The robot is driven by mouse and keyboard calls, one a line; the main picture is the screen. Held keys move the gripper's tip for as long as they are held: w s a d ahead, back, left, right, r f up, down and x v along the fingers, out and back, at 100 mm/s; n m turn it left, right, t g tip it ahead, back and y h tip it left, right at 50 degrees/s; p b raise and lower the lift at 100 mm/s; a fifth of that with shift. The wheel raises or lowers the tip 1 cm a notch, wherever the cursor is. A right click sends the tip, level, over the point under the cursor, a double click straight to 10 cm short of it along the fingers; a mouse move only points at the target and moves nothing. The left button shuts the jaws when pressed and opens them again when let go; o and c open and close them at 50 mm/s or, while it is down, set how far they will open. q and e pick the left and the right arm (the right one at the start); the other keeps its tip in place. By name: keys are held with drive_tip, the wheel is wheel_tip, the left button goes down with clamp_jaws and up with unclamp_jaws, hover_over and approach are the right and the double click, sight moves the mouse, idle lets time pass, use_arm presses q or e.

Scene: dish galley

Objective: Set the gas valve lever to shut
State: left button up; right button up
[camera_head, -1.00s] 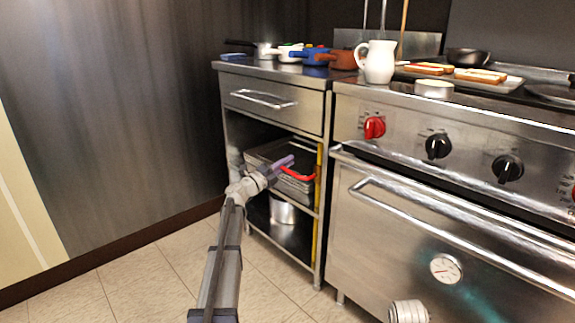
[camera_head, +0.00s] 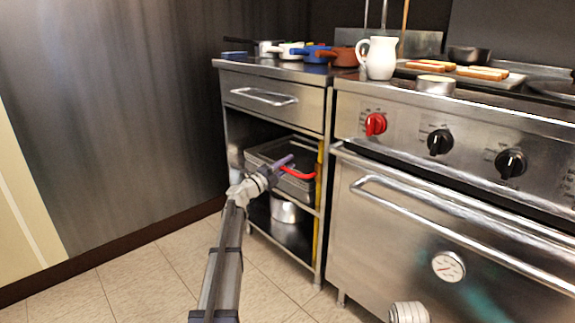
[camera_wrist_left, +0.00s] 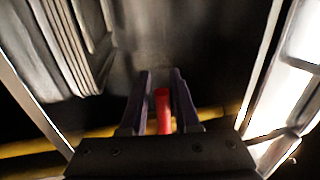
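The gas valve lever (camera_head: 298,173) is a red handle at the yellow gas pipe (camera_head: 319,215), which runs upright by the right post of the open steel cabinet. The lever points left from the pipe, roughly level and across it. My left gripper (camera_head: 288,160) reaches into the cabinet at the lever's free end. In the left wrist view the red lever (camera_wrist_left: 162,108) lies between the two dark fingers (camera_wrist_left: 160,95), with narrow gaps on both sides, so they look open around it. The yellow pipe (camera_wrist_left: 100,131) crosses behind them.
Metal trays (camera_head: 260,154) on the cabinet shelf and a pot (camera_head: 284,209) below stand close to my left arm. The cabinet post and oven (camera_head: 400,240) bound the right side. A red oven knob (camera_head: 375,124) is separate from the lever. Floor at left is free.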

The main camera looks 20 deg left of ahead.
use_arm(q)
drive_tip(key=shift+s, duration=0.1)
drive_tip(key=b+v, duration=0.1)
drive_tip(key=v, duration=0.6)
drive_tip(key=shift+s+a+b, duration=0.15)
drive_tip(key=shift+s+b, duration=0.1)
drive_tip(key=shift+b, duration=0.1)
drive_tip(key=shift+s, duration=0.1)
